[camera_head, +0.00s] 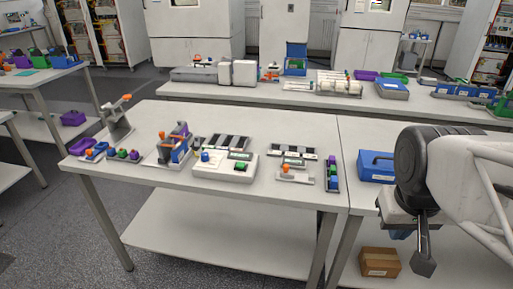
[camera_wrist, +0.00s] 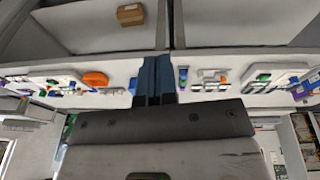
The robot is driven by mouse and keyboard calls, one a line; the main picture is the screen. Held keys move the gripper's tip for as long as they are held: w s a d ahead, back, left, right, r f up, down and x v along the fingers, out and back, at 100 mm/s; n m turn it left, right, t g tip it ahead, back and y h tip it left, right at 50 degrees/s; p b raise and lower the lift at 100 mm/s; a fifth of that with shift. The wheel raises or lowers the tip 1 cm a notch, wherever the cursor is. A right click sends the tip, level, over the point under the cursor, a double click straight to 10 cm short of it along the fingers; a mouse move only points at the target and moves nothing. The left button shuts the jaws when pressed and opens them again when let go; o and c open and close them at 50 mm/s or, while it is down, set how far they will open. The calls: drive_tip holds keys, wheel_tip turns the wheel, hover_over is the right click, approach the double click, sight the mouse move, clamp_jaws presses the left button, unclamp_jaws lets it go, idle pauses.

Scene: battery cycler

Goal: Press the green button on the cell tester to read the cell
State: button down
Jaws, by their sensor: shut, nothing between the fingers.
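The likely cell tester is a low white box (camera_head: 225,174) on the middle of the white table, with a small green part (camera_head: 240,166) on its top toward the right that looks like the button. A blue piece stands at its left and a dark display lies behind the green part. My gripper (camera_head: 424,264) hangs at the far right, pointing down, well apart from the box. In the wrist view its two dark fingers (camera_wrist: 154,72) are together and empty. I cannot tell the tester clearly in the wrist view.
A device with an orange knob (camera_head: 287,168) and a rack of coloured pieces (camera_head: 332,173) stand right of the box. A blue case (camera_head: 377,166) lies near my arm. A tool stand (camera_head: 116,122) is at the left. A cardboard box (camera_head: 379,262) sits on the lower shelf.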

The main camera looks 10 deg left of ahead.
drive_tip(key=w+a+r+n+h, duration=0.1)
drive_tip(key=w+a+n, duration=0.15)
drive_tip(key=w, duration=0.45)
drive_tip(key=w+a+r+n+h, duration=0.1)
drive_tip(key=w+a+n, duration=0.15)
drive_tip(key=w, duration=0.45)
drive_tip(key=n+t+h, duration=0.3)
drive_tip(key=n+h, duration=0.2)
drive_tip(key=n, duration=0.5)
hover_over(241, 165)
wheel_tip(241, 165, down, 10)
drive_tip(key=shift+a+f, duration=0.1)
drive_tip(key=shift+f, duration=0.15)
drive_tip(key=shift+f, duration=4.25)
